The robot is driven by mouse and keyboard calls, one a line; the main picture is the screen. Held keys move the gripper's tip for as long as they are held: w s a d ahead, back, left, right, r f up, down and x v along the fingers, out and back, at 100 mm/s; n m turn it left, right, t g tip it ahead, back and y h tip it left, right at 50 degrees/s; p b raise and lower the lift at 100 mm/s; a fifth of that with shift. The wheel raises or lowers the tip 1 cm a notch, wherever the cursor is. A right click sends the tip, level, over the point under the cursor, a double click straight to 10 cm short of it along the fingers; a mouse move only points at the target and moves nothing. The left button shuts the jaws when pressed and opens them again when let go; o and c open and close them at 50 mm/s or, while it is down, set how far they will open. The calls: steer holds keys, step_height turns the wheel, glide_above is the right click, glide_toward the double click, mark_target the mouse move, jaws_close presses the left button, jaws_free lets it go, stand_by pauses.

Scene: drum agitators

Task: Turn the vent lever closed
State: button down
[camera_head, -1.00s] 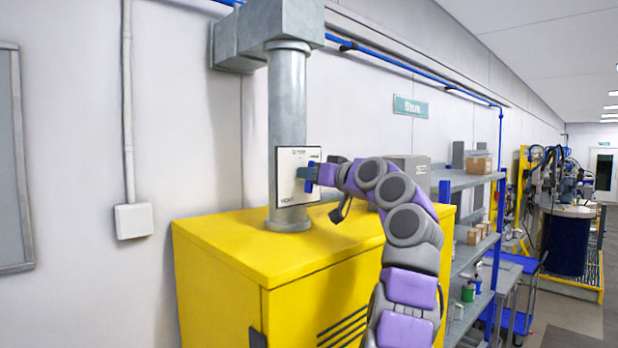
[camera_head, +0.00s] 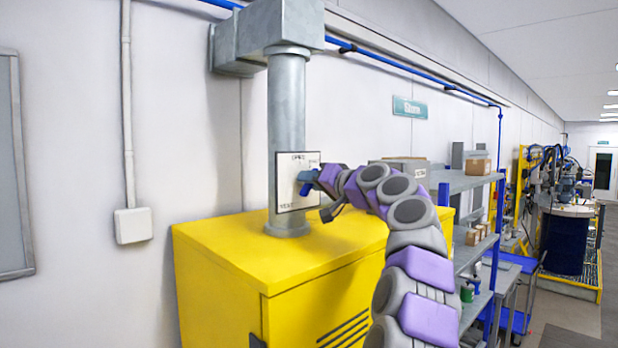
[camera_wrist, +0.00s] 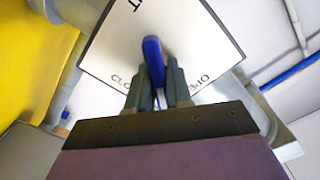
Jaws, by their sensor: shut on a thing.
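The vent lever is blue; in the wrist view the lever (camera_wrist: 153,50) stands out between my gripper's fingers. My gripper (camera_wrist: 158,85) is shut on it, in front of a white plate (camera_wrist: 195,30) with dark lettering, partly hidden by the fingers. In the head view the plate (camera_head: 285,180) is fixed to a grey vertical duct (camera_head: 287,100), and the lever (camera_head: 306,186) shows as a small blue piece at my gripper (camera_head: 310,180). My arm reaches it from the right. The lever's exact angle is hard to read.
A yellow cabinet (camera_head: 225,260) stands below the plate around the duct's foot. Grey shelves (camera_head: 465,180) with boxes stand to the right. A white wall box (camera_head: 133,225) is at left. Floor space is open at far right.

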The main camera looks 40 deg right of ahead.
steer(key=m+p, duration=0.2)
steer(key=m, duration=0.1)
steer(key=shift+d+m, duration=0.1)
steer(key=shift+m, duration=0.3)
steer(key=m, duration=0.1)
steer(key=m+p, duration=0.1)
steer(key=shift+f+m, duration=0.2)
steer(key=shift+m, duration=0.1)
steer(key=shift+d+f+m, duration=0.1)
steer(key=shift+f+m, duration=0.05)
steer(key=shift+m, duration=0.85)
steer(key=shift+f+m, duration=0.1)
steer(key=shift+m, duration=0.9)
steer(key=shift+f, duration=0.1)
steer(key=c, duration=1.2)
jaws_free()
steer(key=shift+o, duration=0.4)
steer(key=shift+d, duration=0.35)
steer(key=s+d+b, duration=0.1)
steer(key=s+b, duration=0.2)
steer(key=s, duration=1.4)
steer(key=shift+d+b, duration=0.2)
steer(key=shift+b, duration=0.2)
